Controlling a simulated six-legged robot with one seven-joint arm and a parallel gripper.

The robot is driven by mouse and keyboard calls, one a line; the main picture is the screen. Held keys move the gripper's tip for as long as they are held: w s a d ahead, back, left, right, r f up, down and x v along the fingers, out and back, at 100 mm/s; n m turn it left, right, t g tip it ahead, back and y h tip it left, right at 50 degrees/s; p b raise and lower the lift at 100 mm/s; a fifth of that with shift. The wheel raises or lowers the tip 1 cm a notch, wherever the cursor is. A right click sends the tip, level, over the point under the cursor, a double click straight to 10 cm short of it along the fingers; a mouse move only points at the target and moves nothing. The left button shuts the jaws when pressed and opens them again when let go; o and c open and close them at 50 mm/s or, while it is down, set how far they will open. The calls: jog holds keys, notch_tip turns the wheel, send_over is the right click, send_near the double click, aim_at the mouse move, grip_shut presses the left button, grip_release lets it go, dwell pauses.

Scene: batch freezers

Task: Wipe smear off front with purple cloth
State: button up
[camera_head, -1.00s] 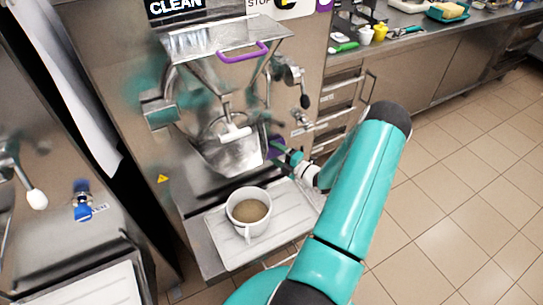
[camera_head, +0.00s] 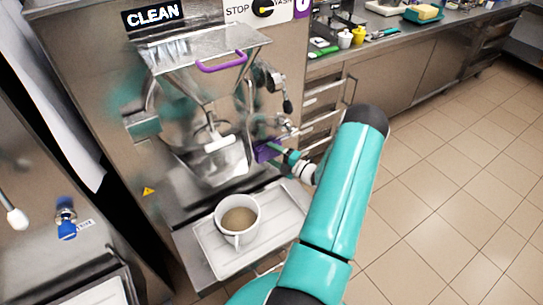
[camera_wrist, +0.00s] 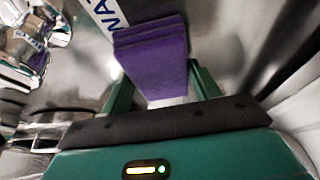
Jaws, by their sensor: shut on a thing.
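My gripper (camera_head: 279,154) is shut on a folded purple cloth (camera_head: 266,151), just right of the freezer's steel spout. In the wrist view the cloth (camera_wrist: 155,55) stands out ahead between the two fingers of the gripper (camera_wrist: 160,88). The cloth is close to the steel front (camera_head: 172,172); I cannot tell whether it touches. A blurred teal patch (camera_head: 126,98) shows on the front left of the hopper; I cannot tell whether it is a smear or a reflection. No other smear is clear.
A white mug (camera_head: 238,219) of brownish liquid stands on the drip tray (camera_head: 212,255) below the spout. A purple handle (camera_head: 222,63) is on the hopper lid. Levers (camera_head: 280,85) stick out right of the hopper. A counter (camera_head: 400,50) runs back right; tiled floor at right is clear.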

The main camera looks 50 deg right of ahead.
aim_at(257, 163)
jog(key=shift+w+a, duration=0.3)
jog(key=shift+a, duration=0.9)
jog(key=shift+w+a, duration=0.35)
jog(key=shift+a, duration=0.8)
jog(key=shift+w+a, duration=0.3)
jog(key=shift+a, duration=0.9)
jog(key=shift+w+a, duration=0.35)
jog(key=shift+a, duration=0.5)
jog(key=shift+w+a, duration=0.3)
jog(key=shift+a, duration=0.5)
jog(key=s+a, duration=0.1)
jog(key=s, duration=0.4)
jog(key=shift+s+a, duration=0.3)
jog(key=shift+s, duration=0.1)
jog(key=shift+s, duration=0.1)
jog(key=s, duration=0.1)
jog(key=s+a, duration=0.1)
jog(key=shift+s, duration=0.35)
jog(key=shift+w+d, duration=0.1)
jog(key=shift+w, duration=0.05)
